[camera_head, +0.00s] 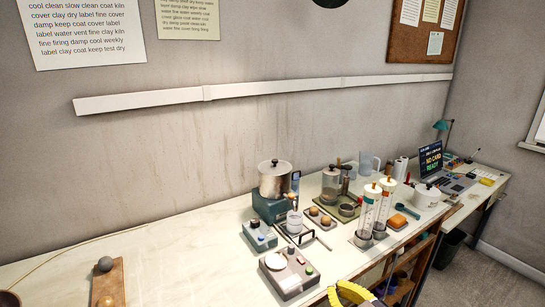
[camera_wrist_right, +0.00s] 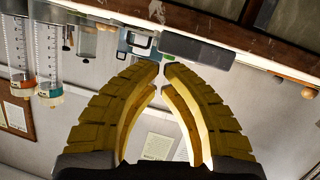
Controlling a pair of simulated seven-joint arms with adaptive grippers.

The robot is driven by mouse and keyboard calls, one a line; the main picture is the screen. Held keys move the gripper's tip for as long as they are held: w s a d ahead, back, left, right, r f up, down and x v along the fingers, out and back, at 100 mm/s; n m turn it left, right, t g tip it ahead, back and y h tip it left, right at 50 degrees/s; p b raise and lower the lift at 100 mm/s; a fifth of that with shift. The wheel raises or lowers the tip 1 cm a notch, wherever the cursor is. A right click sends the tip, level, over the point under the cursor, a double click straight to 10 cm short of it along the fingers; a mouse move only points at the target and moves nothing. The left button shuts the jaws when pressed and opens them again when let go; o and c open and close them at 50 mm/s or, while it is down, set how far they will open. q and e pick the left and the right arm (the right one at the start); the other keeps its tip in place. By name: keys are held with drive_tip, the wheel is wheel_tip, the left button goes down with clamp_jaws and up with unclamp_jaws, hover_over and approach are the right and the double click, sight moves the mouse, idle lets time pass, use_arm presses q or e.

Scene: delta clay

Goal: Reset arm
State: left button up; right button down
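My right gripper (camera_head: 350,293) shows at the bottom edge of the head view, in front of the bench, as yellow ribbed fingers partly cut off by the frame. In the right wrist view my right gripper (camera_wrist_right: 164,68) has its two curved yellow fingers brought together at the tips, with nothing held between them. The wrist view is tilted, with the bench edge across its top. My left gripper is not in the head view.
A wooden board (camera_head: 108,285) lies at left. The bench's left-middle is mostly clear.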

drive_tip(key=s+d+f+g+h, duration=0.25)
drive_tip(key=s+d+f, duration=0.2)
drive_tip(key=s, duration=0.25)
drive_tip(key=s+d+f+n+g+h, duration=0.1)
drive_tip(key=s+d+f+g+h, duration=0.1)
drive_tip(key=s+d+f+h, duration=0.35)
drive_tip(key=s+d+f+g+h, duration=0.25)
drive_tip(key=s+f, duration=0.35)
drive_tip(key=s, duration=0.4)
drive_tip(key=s+a+f+g+y, duration=0.1)
drive_tip(key=s+a+f+y, duration=0.15)
drive_tip(key=f, duration=1.35)
drive_tip(key=s+a+f+g+y, duration=0.1)
drive_tip(key=a+f, duration=0.2)
drive_tip(key=f, duration=1.3)
drive_tip(key=s+f+m+g+y, duration=0.1)
drive_tip(key=s+f+m+g, duration=0.2)
drive_tip(key=s+f, duration=1.7)
drive_tip(key=shift+s+y, duration=0.3)
drive_tip(key=shift+s, duration=0.35)
